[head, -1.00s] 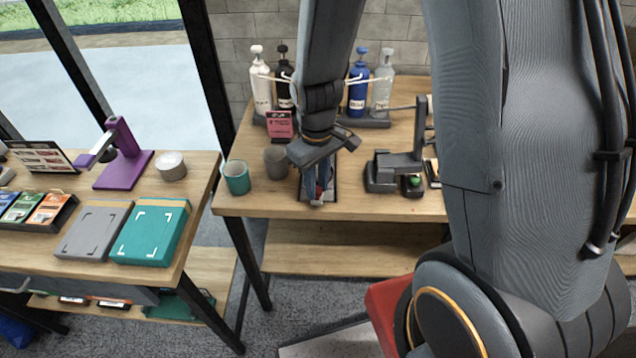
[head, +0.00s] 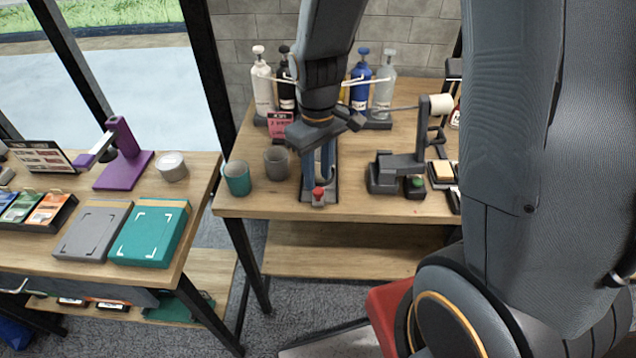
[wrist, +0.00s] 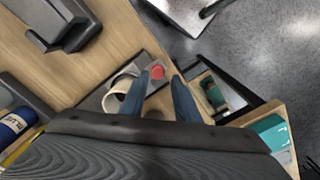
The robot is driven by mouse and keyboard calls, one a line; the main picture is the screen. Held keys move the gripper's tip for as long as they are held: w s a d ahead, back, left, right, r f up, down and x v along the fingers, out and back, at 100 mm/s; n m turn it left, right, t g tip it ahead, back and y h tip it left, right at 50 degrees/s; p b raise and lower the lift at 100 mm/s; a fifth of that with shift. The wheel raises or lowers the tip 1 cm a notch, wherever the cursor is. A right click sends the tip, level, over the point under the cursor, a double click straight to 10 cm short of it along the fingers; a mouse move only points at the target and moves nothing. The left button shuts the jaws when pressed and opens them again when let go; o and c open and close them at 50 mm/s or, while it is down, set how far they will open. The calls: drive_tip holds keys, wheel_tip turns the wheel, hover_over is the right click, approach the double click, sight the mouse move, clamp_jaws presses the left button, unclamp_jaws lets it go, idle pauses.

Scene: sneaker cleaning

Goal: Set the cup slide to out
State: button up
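The cup slide is a narrow dark track (head: 333,190) on the wooden table, running front to back. Its red knob (head: 318,193) is at the front end by the table edge. My gripper (head: 318,176) points down over the track, just behind the knob as the head camera sees it. In the wrist view the blue fingers (wrist: 158,84) are apart, with the red knob (wrist: 157,72) showing between their tips. Nothing is visibly held. A grey cup (head: 276,163) stands left of the track. A pale-rimmed cup (wrist: 118,92) shows beside one finger. My arm hides the track's rear.
A teal cup (head: 237,178) stands left of the grey cup. A dark device (head: 388,172) with a green button (head: 416,182) is to the right. Several pump bottles (head: 360,85) stand behind. The front edge between track and device is clear.

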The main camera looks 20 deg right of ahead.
drive_tip(key=shift+r, duration=1.6)
drive_tip(key=s+d+m+t+b, duration=0.1)
drive_tip(key=s+d+m+b, duration=0.1)
drive_tip(key=s+d+m, duration=0.3)
drive_tip(key=shift+s+r, duration=0.3)
drive_tip(key=shift+s, duration=0.2)
drive_tip(key=shift+a, duration=0.15)
